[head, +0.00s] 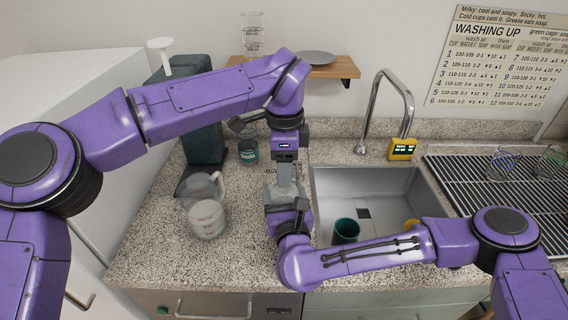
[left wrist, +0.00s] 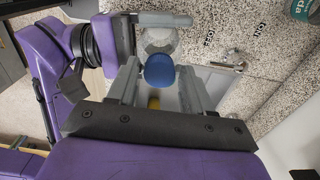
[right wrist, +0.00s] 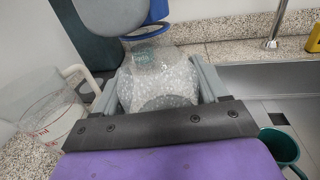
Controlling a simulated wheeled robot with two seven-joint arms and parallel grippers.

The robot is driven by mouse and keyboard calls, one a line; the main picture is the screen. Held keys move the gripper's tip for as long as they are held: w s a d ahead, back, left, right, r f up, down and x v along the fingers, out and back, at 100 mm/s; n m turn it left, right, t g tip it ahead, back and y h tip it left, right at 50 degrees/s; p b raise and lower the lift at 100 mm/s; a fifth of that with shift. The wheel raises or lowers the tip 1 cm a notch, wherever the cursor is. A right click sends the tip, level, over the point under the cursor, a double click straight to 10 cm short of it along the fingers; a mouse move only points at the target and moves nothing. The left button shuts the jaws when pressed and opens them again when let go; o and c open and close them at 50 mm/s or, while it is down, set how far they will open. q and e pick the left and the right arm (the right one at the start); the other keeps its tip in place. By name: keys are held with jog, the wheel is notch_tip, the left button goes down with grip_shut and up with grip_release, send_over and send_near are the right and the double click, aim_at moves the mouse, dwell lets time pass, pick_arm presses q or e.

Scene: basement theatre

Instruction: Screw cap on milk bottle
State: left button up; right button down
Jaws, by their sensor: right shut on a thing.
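The clear glass milk bottle (right wrist: 165,85) stands between the fingers of my right gripper (right wrist: 160,85), which is shut on it. The blue cap (left wrist: 160,72) is at the bottle's mouth; its blue rim also shows above the neck in the right wrist view (right wrist: 145,33). I cannot tell whether it sits fully on the neck. My left gripper (left wrist: 160,68) points down from above, with its fingers on either side of the cap and small gaps beside it, so it looks open. In the head view my grippers hide most of the bottle and cap.
A measuring jug (head: 206,216) with white contents stands to the left on the speckled counter (head: 150,250). A soda jar (head: 248,154) is behind. The sink (head: 375,185) at the right holds a teal cup (head: 346,230) and a yellow item (head: 412,227). A tap (head: 385,95) stands behind it.

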pick_arm(q)
grip_shut()
